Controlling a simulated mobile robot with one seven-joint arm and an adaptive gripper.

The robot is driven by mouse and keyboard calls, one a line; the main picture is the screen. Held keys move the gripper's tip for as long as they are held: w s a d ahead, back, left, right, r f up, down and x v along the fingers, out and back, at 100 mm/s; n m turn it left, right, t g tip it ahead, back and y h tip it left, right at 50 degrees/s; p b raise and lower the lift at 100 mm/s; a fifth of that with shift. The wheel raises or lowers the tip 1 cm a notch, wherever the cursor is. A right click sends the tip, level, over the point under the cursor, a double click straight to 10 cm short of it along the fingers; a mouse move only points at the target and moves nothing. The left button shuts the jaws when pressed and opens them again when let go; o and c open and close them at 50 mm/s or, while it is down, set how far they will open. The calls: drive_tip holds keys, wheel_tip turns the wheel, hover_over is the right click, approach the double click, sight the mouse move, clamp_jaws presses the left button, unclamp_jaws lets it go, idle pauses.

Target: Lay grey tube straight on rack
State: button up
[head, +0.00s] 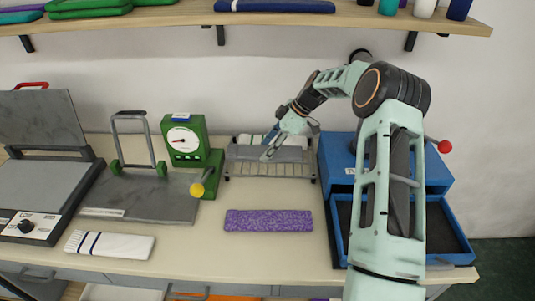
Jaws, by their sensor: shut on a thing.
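The wire rack (270,171) stands at the back middle of the table. The grey tube (287,155) is a flat grey piece at the rack's top, lying roughly along its length. My gripper (268,154) comes down from the upper right over the rack and is shut on the grey tube. The fingertips are small in this view and partly blend with the tube. I cannot tell whether the tube rests fully on the bars or is held slightly above.
A purple piece (268,220) lies in front of the rack. A green dial scale (186,142) stands close to its left, a blue box with an open drawer (341,220) to its right. A striped white piece (110,245) and a grey press (40,170) are at left. A shelf hangs above.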

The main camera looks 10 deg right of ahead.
drive_tip(key=shift+f+p, duration=0.3)
drive_tip(key=shift+f, duration=1.5)
drive_tip(key=shift+f, duration=0.1)
drive_tip(key=o, duration=1)
drive_tip(key=shift+c, duration=0.2)
drive_tip(key=shift+r, duration=0.2)
drive_tip(key=b+v, duration=0.1)
drive_tip(key=v, duration=1.1)
drive_tip(key=shift+b, duration=0.3)
drive_tip(key=shift+f, duration=0.1)
